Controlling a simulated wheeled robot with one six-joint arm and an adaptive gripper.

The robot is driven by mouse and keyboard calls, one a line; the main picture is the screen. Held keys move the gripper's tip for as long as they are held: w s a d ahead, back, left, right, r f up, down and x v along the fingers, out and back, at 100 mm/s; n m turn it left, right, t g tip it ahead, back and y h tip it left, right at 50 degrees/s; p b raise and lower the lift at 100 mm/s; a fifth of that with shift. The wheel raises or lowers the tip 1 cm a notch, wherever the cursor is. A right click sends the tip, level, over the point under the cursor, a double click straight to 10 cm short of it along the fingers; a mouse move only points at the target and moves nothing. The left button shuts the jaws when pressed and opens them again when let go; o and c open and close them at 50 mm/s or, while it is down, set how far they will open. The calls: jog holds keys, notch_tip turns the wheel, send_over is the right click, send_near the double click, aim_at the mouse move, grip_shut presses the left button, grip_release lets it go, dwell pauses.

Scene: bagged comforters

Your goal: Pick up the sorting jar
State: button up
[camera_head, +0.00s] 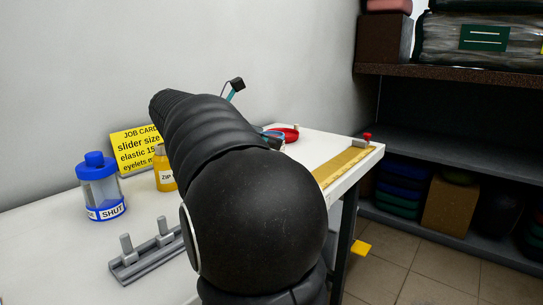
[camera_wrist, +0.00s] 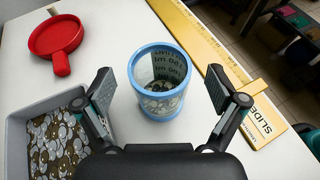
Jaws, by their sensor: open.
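A clear jar (camera_wrist: 160,100) with a blue rim and blue base shows in the wrist view, open at the top. Small metal pieces lie in it and measuring marks show on its wall. My gripper (camera_wrist: 160,87) is open, with one finger on each side of the jar and a visible gap to each in the picture. Whether the fingertips are down at the jar's height, I cannot tell. In the head view my arm hides most of the gripper and jar. Another jar (camera_head: 100,185), with a blue lid and a SHUT label, stands at the left.
A grey tray (camera_wrist: 15,125) of small metal pieces lies left of the jar. A red pan (camera_wrist: 57,40) lies beyond it; a yellow ruler (camera_wrist: 200,37) and a SLIDE label (camera_wrist: 262,122) are at right. A grey pegged rail (camera_head: 150,252) and yellow bottle (camera_head: 164,178) stand on the white table (camera_head: 50,260).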

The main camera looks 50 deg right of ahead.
jog(key=shift+x, duration=0.95)
jog(key=c, duration=1.3)
jog(key=shift+o, duration=0.2)
